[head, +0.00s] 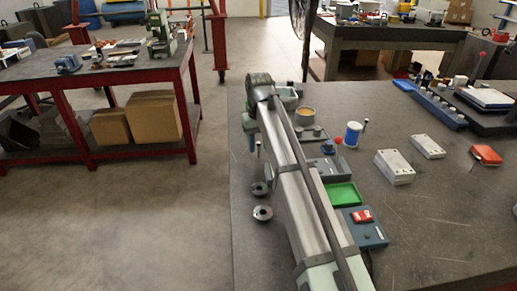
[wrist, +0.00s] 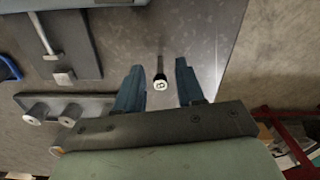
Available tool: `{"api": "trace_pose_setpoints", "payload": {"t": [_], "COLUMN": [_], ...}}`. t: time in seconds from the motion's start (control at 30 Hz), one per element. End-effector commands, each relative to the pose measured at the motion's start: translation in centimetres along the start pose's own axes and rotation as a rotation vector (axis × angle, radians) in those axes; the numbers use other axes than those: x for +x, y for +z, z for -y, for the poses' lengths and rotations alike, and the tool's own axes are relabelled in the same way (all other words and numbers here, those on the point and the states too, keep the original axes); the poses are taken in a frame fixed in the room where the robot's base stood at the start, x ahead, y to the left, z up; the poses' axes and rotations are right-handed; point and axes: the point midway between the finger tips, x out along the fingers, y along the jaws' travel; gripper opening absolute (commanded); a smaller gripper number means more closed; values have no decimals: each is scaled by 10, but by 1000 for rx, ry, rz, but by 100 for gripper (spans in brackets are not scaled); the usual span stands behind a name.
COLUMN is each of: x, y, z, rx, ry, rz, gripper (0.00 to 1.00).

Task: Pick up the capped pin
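The capped pin (wrist: 160,78) shows in the wrist view as a dark, thin stem with a pale round end facing the camera. It lies in the gap between the two blue fingers of my gripper (wrist: 159,66), with clear space on both sides. My gripper is open and holds nothing. In the head view a thin upright pin with a light top (head: 258,149) stands near the table's left edge, just below the hand. The fingertips are not clear in the head view. I cannot tell the pin's height relative to the fingers.
In the wrist view, a plate with round posts (wrist: 92,104) lies left of the fingers, near a dark plate with a rod (wrist: 80,45). In the head view, two metal rings (head: 262,213), a green tray (head: 342,194) and pale blocks (head: 394,168) sit around my arm.

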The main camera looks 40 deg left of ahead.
Motion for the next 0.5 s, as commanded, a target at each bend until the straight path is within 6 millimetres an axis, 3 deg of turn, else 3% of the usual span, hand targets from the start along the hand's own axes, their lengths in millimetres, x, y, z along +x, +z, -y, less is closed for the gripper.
{"api": "trace_pose_setpoints", "payload": {"t": [0.2,0.43,0.5], "x": [25,26,26], "y": [0,-1,-1], "z": [0,0,0], "rx": [0,0,0], "ry": [0,0,0], "rz": [0,-1,-1], "gripper": [38,38,32]}}
